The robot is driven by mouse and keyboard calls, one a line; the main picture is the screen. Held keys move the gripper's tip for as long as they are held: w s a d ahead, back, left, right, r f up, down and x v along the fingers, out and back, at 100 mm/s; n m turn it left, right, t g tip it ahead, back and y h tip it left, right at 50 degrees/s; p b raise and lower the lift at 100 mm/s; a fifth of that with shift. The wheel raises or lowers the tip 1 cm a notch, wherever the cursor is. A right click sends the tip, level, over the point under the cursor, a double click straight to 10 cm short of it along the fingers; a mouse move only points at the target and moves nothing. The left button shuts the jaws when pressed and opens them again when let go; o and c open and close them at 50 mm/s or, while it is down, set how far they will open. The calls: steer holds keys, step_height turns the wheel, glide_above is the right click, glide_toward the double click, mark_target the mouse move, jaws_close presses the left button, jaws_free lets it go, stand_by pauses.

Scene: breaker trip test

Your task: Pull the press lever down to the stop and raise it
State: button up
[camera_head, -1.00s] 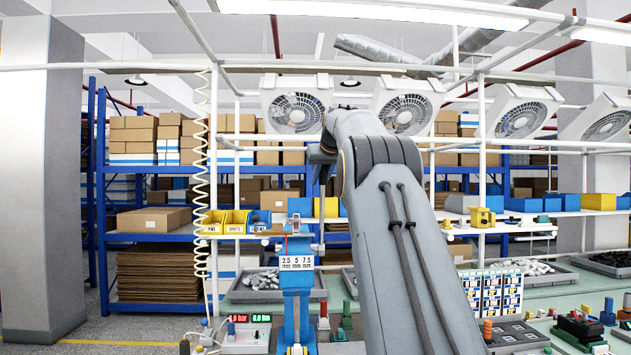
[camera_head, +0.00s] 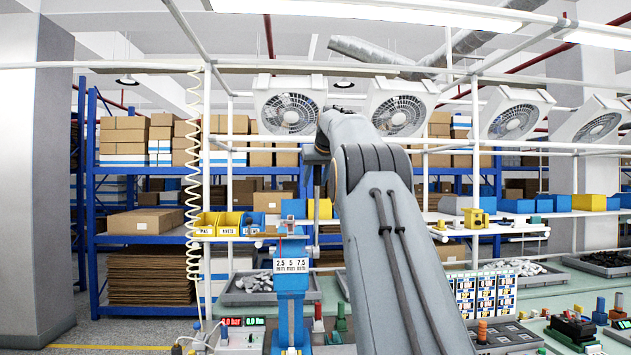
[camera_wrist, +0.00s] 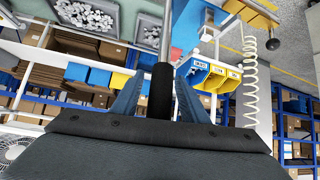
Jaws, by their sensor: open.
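The blue press (camera_head: 291,309) stands upright on the bench, left of my arm in the head view, with a white 2.5 / 5 / 7.5 mm scale (camera_head: 291,265) on its front. The press lever is a grey rod with a black grip; it points up at the press's right side (camera_head: 317,228). In the wrist view the rod (camera_wrist: 166,28) runs up from the black grip (camera_wrist: 162,98). My gripper (camera_wrist: 159,76) is open, with one blue-grey finger on each side of the grip. I cannot tell whether they touch it. In the head view my fingers are not clear.
A meter box with red and green displays (camera_head: 242,335) stands left of the press. Trays of metal parts (camera_head: 253,287) lie behind it. A coiled hose (camera_head: 193,170) hangs at left. Yellow bins (camera_head: 207,224) stand on a rail behind. A label panel (camera_head: 487,295) is to the right.

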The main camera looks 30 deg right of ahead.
mark_target(319, 167)
steer(key=shift+r, duration=0.1)
steer(key=b+v, duration=0.3)
steer(key=v, duration=0.4)
steer(key=shift+s+a+r, duration=0.1)
steer(key=shift+s+r, duration=0.05)
steer(key=shift+s, duration=0.2)
